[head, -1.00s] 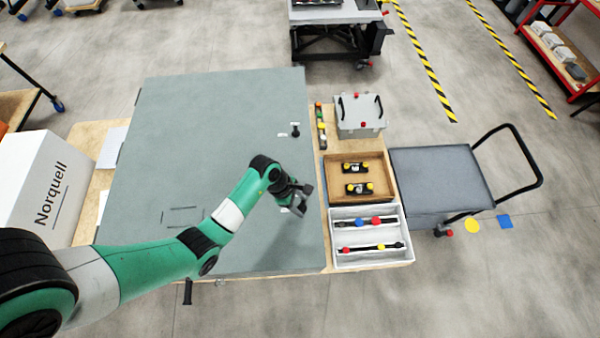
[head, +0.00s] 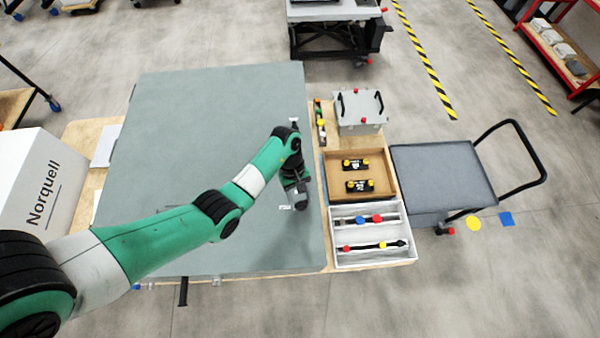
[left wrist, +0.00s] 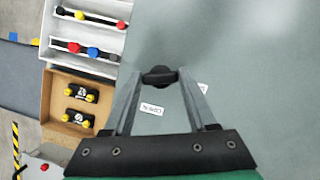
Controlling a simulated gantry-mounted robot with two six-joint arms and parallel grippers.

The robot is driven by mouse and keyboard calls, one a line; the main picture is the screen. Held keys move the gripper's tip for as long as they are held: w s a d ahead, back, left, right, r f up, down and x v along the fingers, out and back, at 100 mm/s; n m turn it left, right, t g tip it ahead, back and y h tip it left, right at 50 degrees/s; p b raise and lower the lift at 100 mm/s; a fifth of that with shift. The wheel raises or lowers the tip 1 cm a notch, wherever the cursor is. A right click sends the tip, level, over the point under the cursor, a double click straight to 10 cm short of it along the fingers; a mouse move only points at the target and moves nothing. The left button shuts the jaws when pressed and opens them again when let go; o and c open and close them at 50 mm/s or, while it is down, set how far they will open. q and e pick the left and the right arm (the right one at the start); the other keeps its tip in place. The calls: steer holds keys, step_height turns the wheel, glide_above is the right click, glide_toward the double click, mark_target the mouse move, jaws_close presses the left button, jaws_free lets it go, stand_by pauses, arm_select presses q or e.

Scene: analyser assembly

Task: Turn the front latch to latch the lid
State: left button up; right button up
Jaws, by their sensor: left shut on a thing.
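The large flat grey lid (head: 200,130) lies over the work table in the head view. My left gripper (head: 301,204) is over the lid's right side, near its front. In the left wrist view, the black front latch knob (left wrist: 160,75) sits between the fingertips of my left gripper (left wrist: 158,78), which is shut on it. A small white label reading OPEN (left wrist: 152,109) lies beside the knob, and a second white label (left wrist: 203,87) is partly hidden by a finger. The rear latch (head: 294,121) is farther back, partly hidden by my arm. My right gripper is not in view.
Right of the lid stand a white tray (head: 372,263) with coloured parts, a wooden box (head: 392,186) with two black parts, and a grey case (head: 360,124) with handles. A white Norquell box (head: 35,180) stands at left.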

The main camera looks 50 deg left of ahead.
arm_select(q)
steer(key=m+b, duration=0.1)
steer(key=m+g+b, duration=0.1)
steer(key=shift+w+f+m, duration=0.15)
steer(key=shift+f+m, duration=0.05)
steer(key=shift+m, duration=0.2)
steer(key=shift+r+m+y+b, duration=0.15)
steer(key=shift+m+y+b, duration=0.15)
steer(key=shift+m+b, duration=0.3)
steer(key=o, duration=1.4)
steer(key=shift+c, duration=0.2)
steer(key=shift+r, duration=0.1)
